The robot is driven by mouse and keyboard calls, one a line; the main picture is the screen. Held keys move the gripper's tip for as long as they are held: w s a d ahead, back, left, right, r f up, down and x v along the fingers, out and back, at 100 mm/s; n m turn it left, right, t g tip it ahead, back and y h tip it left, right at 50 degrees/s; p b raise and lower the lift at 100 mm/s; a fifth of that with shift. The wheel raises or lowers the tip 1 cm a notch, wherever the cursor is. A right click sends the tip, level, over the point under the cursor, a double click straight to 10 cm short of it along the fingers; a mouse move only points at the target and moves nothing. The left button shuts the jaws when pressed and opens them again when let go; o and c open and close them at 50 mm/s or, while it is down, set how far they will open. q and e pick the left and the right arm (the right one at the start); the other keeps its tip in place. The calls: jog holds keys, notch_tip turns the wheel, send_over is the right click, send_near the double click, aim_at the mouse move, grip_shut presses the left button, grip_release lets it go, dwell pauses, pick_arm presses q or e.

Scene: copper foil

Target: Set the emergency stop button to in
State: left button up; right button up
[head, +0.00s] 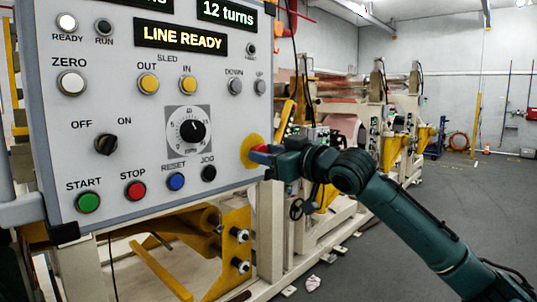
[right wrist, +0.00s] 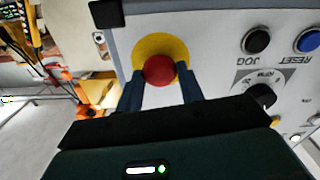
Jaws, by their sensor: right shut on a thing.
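The emergency stop button is a red mushroom head (right wrist: 159,69) on a round yellow plate (head: 250,153) at the right edge of the grey control panel (head: 130,185). In the head view most of the red head is covered by my right gripper (head: 270,158). In the right wrist view my right gripper (right wrist: 161,85) has one dark finger on each side of the red head and is shut on it. I cannot tell from these views how deep the button sits. My left gripper is not in view.
Near the button are the black JOG button (head: 209,173), the blue RESET button (head: 176,181) and a round dial (head: 192,131). The display (head: 181,38) reads LINE READY. Copper foil machinery (head: 345,110) stands behind; grey floor (head: 450,210) is open at the right.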

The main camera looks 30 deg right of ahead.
jog(key=shift+w+a, duration=0.1)
jog(key=shift+w, duration=0.25)
grip_shut()
jog(key=o, duration=0.9)
grip_release()
jog(key=o, duration=0.4)
jog(key=shift+w+a, duration=0.1)
jog(key=shift+w, duration=0.05)
pick_arm(q)
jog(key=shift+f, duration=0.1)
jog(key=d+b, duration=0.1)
jog(key=b, duration=0.2)
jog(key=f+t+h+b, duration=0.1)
jog(key=b, duration=0.2)
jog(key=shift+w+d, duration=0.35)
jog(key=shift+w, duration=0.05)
pick_arm(e)
jog(key=v, duration=1.3)
